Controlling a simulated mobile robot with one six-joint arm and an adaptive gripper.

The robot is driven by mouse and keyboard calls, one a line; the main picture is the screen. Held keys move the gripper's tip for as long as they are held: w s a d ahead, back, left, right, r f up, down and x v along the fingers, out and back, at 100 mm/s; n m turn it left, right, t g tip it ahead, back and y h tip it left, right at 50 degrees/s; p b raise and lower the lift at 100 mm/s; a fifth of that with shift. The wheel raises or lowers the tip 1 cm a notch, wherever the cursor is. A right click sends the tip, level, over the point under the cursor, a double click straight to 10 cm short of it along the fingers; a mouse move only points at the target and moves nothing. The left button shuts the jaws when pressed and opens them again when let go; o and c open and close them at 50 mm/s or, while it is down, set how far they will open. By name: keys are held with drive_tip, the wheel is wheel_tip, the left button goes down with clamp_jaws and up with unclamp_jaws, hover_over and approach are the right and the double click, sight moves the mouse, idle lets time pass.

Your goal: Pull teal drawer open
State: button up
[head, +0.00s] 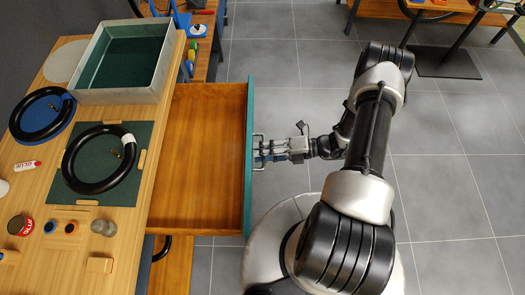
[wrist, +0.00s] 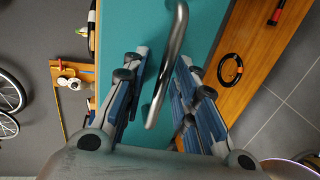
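The teal drawer (head: 249,190) stands pulled out from the right side of the wooden workbench (head: 150,185). Its wooden inside (head: 200,150) looks empty. Its metal bar handle (head: 257,167) is on the teal front; in the wrist view the handle (wrist: 170,70) runs between my fingers. My gripper (head: 268,148) is at the handle. In the wrist view my gripper (wrist: 162,85) has its fingers spread on either side of the bar, with visible gaps. Contact with the handle cannot be made out.
On the bench are a grey tray (head: 120,88), a black ring on a green mat (head: 120,190), another on a blue mat (head: 42,112), and a red tin (head: 20,224). A wooden shelf (head: 175,270) shows below the drawer.

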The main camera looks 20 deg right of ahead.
drive_tip(key=v, duration=1.2)
idle(0.5)
